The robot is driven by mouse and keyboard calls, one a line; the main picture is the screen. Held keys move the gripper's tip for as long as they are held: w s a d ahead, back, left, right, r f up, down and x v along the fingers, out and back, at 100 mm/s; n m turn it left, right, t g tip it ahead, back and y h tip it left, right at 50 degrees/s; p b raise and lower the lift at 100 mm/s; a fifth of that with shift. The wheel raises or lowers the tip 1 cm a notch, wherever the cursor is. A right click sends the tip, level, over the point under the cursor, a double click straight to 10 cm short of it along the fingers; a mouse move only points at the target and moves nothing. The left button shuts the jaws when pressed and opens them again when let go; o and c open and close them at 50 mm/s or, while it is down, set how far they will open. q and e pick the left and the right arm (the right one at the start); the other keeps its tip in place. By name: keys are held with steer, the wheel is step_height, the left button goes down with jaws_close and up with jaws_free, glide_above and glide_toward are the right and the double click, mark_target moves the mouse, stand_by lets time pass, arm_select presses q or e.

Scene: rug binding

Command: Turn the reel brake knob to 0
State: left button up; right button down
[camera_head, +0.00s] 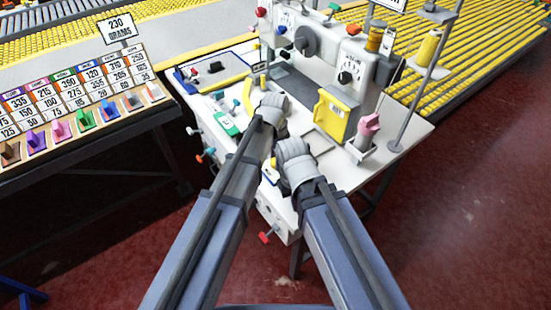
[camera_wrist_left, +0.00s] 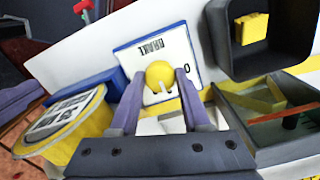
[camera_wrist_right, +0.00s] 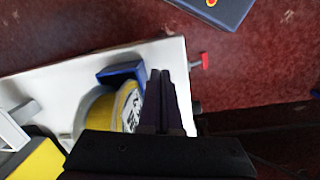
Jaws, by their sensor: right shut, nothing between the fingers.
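The reel brake knob (camera_wrist_left: 160,74) is round and yellow, on a white plate (camera_wrist_left: 127,56) with a blue edge and the word BRAKE. A 0 shows near the plate's right edge in the left wrist view. A pale mark is on the knob's lower part. My left gripper (camera_wrist_left: 161,80) has its fingers apart, one on each side of the knob; I cannot tell whether they touch it. In the head view my left wrist hides the knob. My right gripper (camera_wrist_right: 160,74) is shut and empty above the bench's front part.
A yellow drum with a printed label (camera_wrist_left: 75,125) and a blue block (camera_wrist_left: 84,90) stand close to the left gripper. A dark tray (camera_wrist_left: 222,40) and a compartment bin (camera_wrist_left: 290,130) lie at right. A red knob (camera_wrist_right: 199,62) sticks out from the bench edge.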

arm_select(q)
jaws_close()
steer(key=shift+n, duration=0.4)
steer(key=n, duration=0.6)
steer(key=shift+n, duration=0.4)
steer(key=n, duration=0.6)
steer(key=shift+n, duration=0.3)
